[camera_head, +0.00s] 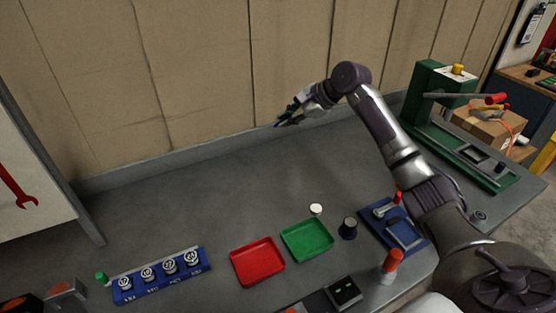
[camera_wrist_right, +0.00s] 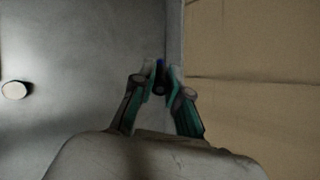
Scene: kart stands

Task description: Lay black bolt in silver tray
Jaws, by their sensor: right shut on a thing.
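My right gripper (camera_head: 287,120) is raised above the back of the grey bench, near the cardboard-coloured wall. In the wrist view its fingers (camera_wrist_right: 160,80) are closed around a small dark piece (camera_wrist_right: 159,88) with a blue end. The piece is too small and dark to tell for sure that it is the black bolt. No silver tray can be made out in either view. My left gripper is not in view.
A red tray (camera_head: 257,262) and a green tray (camera_head: 307,240) lie on the bench (camera_head: 190,215). A white round piece (camera_head: 316,209), a black cylinder (camera_head: 348,228) and a blue holder (camera_head: 160,279) are nearby. A green press (camera_head: 432,95) stands right. The bench middle is clear.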

